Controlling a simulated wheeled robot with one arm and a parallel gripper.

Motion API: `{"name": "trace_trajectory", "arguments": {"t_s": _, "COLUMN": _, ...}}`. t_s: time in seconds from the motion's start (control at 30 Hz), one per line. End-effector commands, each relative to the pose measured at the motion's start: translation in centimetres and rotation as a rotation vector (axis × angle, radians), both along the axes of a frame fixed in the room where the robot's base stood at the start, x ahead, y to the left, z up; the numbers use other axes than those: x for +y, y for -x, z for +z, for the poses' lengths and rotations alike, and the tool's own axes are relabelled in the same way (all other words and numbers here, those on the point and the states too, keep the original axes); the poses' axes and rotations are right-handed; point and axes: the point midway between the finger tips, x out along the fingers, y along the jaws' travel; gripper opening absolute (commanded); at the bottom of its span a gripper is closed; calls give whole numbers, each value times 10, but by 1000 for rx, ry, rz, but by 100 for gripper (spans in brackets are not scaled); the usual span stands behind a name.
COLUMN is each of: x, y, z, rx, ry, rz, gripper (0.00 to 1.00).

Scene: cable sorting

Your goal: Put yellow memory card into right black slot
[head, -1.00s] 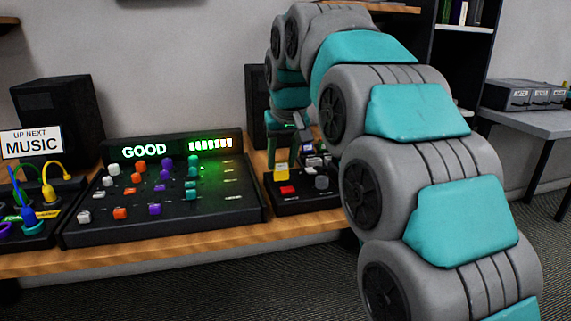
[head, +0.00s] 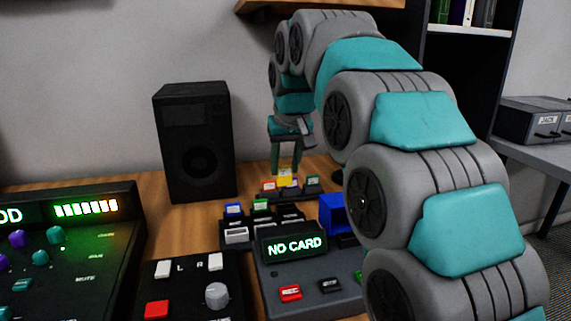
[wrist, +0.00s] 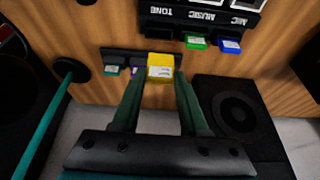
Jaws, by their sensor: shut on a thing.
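The yellow memory card (head: 285,176) is between the fingertips of my gripper (head: 286,168), which is shut on it. In the wrist view the yellow card (wrist: 160,68) shows its pale label between the fingers (wrist: 160,85). It appears at a small black rack (wrist: 108,52) holding teal (wrist: 113,70) and purple cards; I cannot tell whether it is seated or held above. A black slot block (wrist: 170,30), labelled MIC, MUSIC and TONE, holds green (wrist: 196,42) and blue (wrist: 229,45) cards.
A console (head: 310,285) with a "NO CARD" display (head: 295,245) stands in front, beside a blue block (head: 332,212). A speaker (head: 195,150) stands left of my gripper. A small panel (head: 190,300) and a mixer (head: 80,260) are at the left.

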Motion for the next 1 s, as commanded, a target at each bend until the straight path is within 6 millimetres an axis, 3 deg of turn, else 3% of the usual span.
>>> {"name": "trace_trajectory", "arguments": {"t_s": 0.27, "x": 0, "y": 0, "z": -6, "rx": -1, "ry": 0, "rz": 0, "gripper": 0}}
{"name": "trace_trajectory", "arguments": {"t_s": 0.8, "x": 0, "y": 1, "z": -45, "rx": 1, "ry": 0, "rz": 0, "gripper": 0}}
{"name": "trace_trajectory", "arguments": {"t_s": 1.0, "x": 0, "y": 0, "z": -48, "rx": -1, "ry": 0, "rz": 0, "gripper": 0}}
